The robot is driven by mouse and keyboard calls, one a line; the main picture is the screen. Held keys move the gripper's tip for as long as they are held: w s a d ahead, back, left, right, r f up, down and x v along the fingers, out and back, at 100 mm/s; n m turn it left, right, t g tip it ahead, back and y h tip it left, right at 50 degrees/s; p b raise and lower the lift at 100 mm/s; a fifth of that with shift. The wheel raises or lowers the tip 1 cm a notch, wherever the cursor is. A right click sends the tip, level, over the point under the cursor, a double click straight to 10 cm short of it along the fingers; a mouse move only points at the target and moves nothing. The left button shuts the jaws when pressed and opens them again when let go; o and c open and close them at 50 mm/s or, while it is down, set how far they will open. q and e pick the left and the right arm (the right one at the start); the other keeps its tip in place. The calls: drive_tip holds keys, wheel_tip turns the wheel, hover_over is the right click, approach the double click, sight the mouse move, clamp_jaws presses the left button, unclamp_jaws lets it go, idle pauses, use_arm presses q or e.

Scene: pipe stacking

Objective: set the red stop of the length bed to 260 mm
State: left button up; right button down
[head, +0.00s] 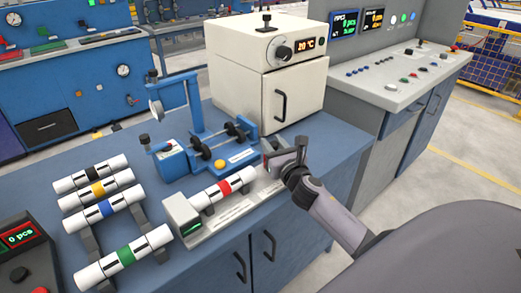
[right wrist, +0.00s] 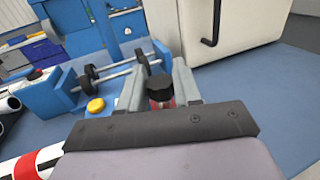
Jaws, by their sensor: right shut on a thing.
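The length bed (head: 232,214) lies along the front of the blue bench, with a grey end block (head: 181,212) at its left. A white pipe with a red band (head: 224,187) lies on the bed; its red band also shows in the right wrist view (right wrist: 27,166). My right gripper (head: 284,155) is at the bed's right end. In the right wrist view its fingers (right wrist: 158,92) are shut on the red stop (right wrist: 166,103), whose black knob (right wrist: 160,87) shows between them. Most of the stop is hidden. The bed's green readout is too small to read. My left gripper is not in view.
A blue fixture with rollers and a yellow button (head: 219,163) stands behind the bed. A cream oven (head: 266,75) stands behind that. Several banded pipes (head: 100,190) lie on a rack at the left. Bench space right of the gripper is clear.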

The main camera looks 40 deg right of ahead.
drive_tip(key=shift+d, duration=0.8)
drive_tip(key=c, duration=0.9)
unclamp_jaws()
drive_tip(key=shift+d, duration=0.1)
drive_tip(key=shift+o, duration=0.2)
drive_tip(key=shift+s+a, duration=0.2)
drive_tip(key=shift+v, duration=3.3)
drive_tip(key=shift+d, duration=0.1)
